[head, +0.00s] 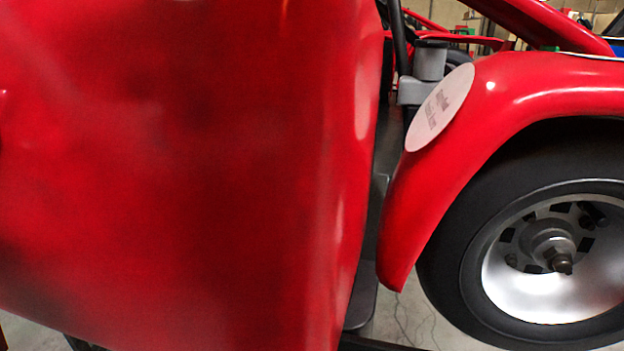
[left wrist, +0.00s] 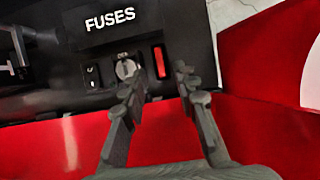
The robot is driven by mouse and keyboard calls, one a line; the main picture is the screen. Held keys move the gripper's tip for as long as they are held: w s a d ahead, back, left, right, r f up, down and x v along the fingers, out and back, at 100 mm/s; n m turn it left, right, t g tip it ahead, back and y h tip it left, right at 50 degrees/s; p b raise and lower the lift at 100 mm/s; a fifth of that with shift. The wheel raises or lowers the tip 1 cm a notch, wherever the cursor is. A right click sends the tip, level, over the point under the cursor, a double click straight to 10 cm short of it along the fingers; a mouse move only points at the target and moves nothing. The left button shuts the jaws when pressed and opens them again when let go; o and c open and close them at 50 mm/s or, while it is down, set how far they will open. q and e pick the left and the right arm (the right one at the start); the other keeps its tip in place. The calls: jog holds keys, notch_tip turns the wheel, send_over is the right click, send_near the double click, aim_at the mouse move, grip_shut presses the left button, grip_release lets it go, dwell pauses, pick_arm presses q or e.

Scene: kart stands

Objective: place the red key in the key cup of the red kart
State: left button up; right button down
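The red kart (head: 190,170) fills most of the head view, with its bodywork very close to the camera. In the left wrist view my left gripper (left wrist: 160,83) is open, its two dark fingers apart with nothing between them. Beyond its tips is a black panel (left wrist: 190,25) marked FUSES. The panel carries a round silver fitting (left wrist: 126,68) and, right of it, an upright red rectangular piece (left wrist: 160,62). I cannot tell whether that piece is the red key, or whether the silver fitting is the key cup. My right gripper is not in view.
A red fender (head: 480,110) with a pale round sticker (head: 440,108) curves over a black tyre (head: 450,255) at the right. Red bodywork (left wrist: 260,135) lies close below and right of my left fingers. A strip of grey floor (head: 405,315) shows below the fender.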

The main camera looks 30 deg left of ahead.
pick_arm(q)
jog(key=v, duration=0.7)
dwell(0.3)
